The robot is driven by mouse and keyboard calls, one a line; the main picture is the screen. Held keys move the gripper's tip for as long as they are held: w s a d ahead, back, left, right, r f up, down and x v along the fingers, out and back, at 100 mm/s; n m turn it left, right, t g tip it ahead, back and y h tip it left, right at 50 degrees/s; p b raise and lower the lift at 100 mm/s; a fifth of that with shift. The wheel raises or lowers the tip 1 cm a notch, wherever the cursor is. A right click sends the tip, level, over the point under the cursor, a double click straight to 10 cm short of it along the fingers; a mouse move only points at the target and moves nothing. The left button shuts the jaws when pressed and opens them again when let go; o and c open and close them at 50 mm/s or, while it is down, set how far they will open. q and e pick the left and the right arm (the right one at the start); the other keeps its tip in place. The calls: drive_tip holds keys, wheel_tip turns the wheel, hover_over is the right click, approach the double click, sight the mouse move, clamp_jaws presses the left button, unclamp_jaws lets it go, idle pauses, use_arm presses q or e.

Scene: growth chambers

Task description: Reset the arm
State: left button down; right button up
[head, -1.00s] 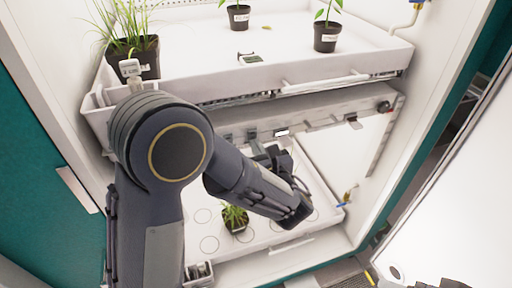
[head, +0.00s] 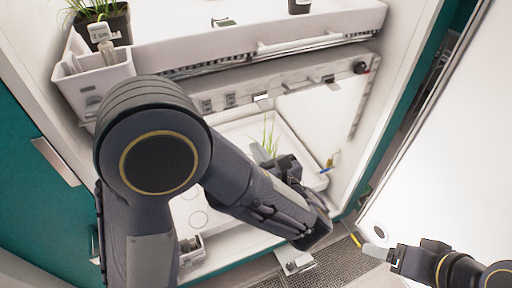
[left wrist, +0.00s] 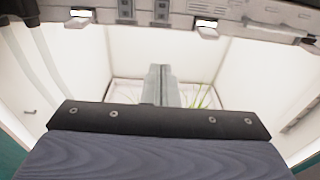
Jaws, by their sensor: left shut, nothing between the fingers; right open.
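My left arm reaches from the left into the lower chamber in the head view. My left gripper (head: 259,153) is there beyond the wrist, partly hidden by my own arm. In the left wrist view its grey fingers (left wrist: 160,84) are together with nothing between them. Green grass-like leaves (head: 270,136) show beside the gripper, and also right of the fingers in the left wrist view (left wrist: 203,97); the pot is hidden. My right gripper (head: 386,254) is open and empty at the lower right, outside the chamber.
The upper tray (head: 240,50) carries potted plants, including a grassy one (head: 110,22) at the left. A panel with switches and clips (head: 230,98) lies beneath it. The lower tray (head: 312,181) is largely hidden by my arm. A white panel (head: 440,150) stands at the right.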

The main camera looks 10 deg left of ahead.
use_arm(q)
drive_tip(key=shift+a, duration=0.1)
drive_tip(key=s+a+f+n+g+h, duration=0.1)
drive_tip(key=s+a+f+n+g, duration=0.1)
drive_tip(key=s+a+n+g, duration=0.5)
drive_tip(key=s+a+f+n+g+h, duration=0.1)
drive_tip(key=s+a+f+n+g, duration=0.2)
drive_tip(key=a+n, duration=0.5)
drive_tip(key=s+a+n+g+h+p, duration=0.1)
drive_tip(key=s+n+g+h, duration=0.2)
drive_tip(key=s+n+h, duration=0.45)
drive_tip(key=d+r+n+t+h, duration=0.1)
drive_tip(key=n, duration=0.1)
drive_tip(key=s+d+r+n+t+h, duration=0.1)
drive_tip(key=r+n+t, duration=0.1)
drive_tip(key=n, duration=0.1)
drive_tip(key=d+r+n+t+h, duration=0.1)
drive_tip(key=n+h, duration=0.1)
drive_tip(key=n, duration=0.1)
drive_tip(key=shift+s+d+r+n+t+p, duration=0.15)
drive_tip(key=shift+s+n+t+p, duration=0.15)
drive_tip(key=shift+p, duration=0.1)
